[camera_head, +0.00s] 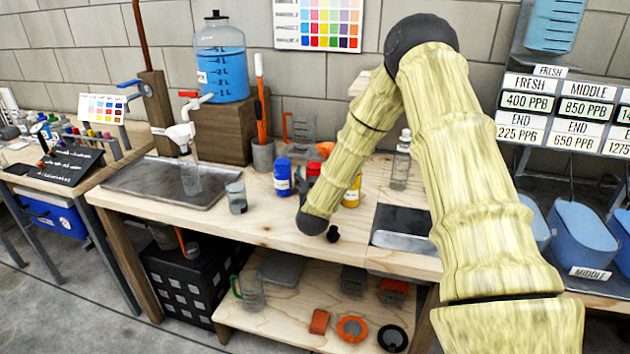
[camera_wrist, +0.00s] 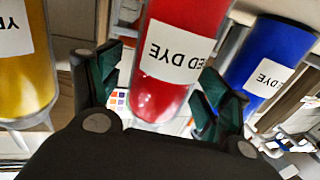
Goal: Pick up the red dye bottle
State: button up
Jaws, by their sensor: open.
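The red dye bottle (camera_wrist: 178,62) stands between the two fingers of my gripper (camera_wrist: 156,88) in the wrist view. Its label reads upside down there. The fingers are open, one on each side of the bottle, and I cannot tell whether either touches it. In the head view the red bottle (camera_head: 313,170) stands on the wooden workbench (camera_head: 240,222), partly covered by my forearm. My gripper's fingers are hidden behind my arm in that view.
The blue dye bottle (camera_head: 283,177) and the yellow dye bottle (camera_head: 352,193) stand close on either side. A clear bottle (camera_head: 401,160), a cup with an orange-handled tool (camera_head: 262,155) and a glass jar (camera_head: 237,197) are nearby.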

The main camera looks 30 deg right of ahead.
jog(key=c, duration=1.4)
jog(key=shift+o, duration=0.2)
